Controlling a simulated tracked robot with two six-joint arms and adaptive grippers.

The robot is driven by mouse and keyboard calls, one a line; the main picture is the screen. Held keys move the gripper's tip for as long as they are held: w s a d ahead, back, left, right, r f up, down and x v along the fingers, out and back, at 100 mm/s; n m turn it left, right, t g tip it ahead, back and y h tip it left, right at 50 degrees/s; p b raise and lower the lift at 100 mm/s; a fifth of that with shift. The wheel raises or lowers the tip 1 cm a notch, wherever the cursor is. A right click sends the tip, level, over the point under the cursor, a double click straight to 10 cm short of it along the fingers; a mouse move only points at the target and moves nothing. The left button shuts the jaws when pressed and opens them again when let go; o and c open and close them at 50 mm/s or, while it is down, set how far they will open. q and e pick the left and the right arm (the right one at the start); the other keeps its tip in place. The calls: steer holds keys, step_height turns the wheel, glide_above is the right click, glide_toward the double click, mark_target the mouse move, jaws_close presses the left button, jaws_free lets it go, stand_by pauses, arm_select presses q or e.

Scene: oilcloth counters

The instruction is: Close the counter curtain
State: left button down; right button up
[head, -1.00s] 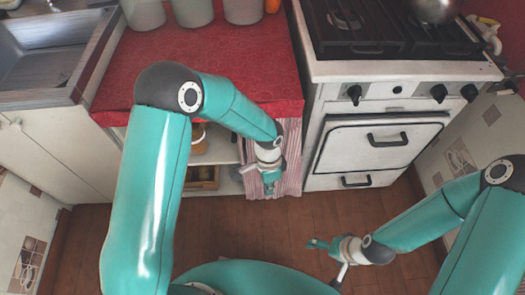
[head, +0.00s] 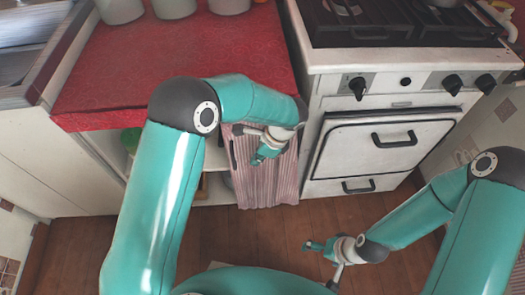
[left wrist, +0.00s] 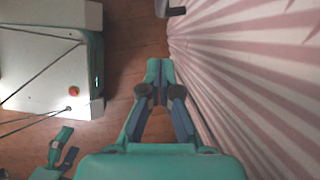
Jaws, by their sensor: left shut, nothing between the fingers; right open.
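The counter curtain (head: 268,182), pink and white striped, hangs under the red counter's right end, beside the stove. The compartment (head: 213,188) to its left is open, partly hidden by my left arm. My left gripper (head: 262,158) is in front of the curtain's upper part. In the left wrist view its fingers (left wrist: 160,72) are together and empty, with the curtain (left wrist: 250,60) close along their right side. Whether they touch the cloth is unclear. My right gripper (head: 320,248) is open and empty above the floor, well away from the curtain.
The red counter top (head: 190,55) juts out above the curtain and carries several canisters at the back. The white stove (head: 380,145) stands close on the curtain's right. The wooden floor (head: 285,228) in front is clear.

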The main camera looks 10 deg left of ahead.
mark_target(242, 159)
arm_select(q)
steer(key=shift+s+a+f, duration=0.1)
steer(key=shift+a+f, duration=0.05)
steer(key=shift+a, duration=0.9)
steer(key=shift+s+a+f, duration=0.1)
steer(key=shift+a+f, duration=0.05)
steer(key=shift+a, duration=0.9)
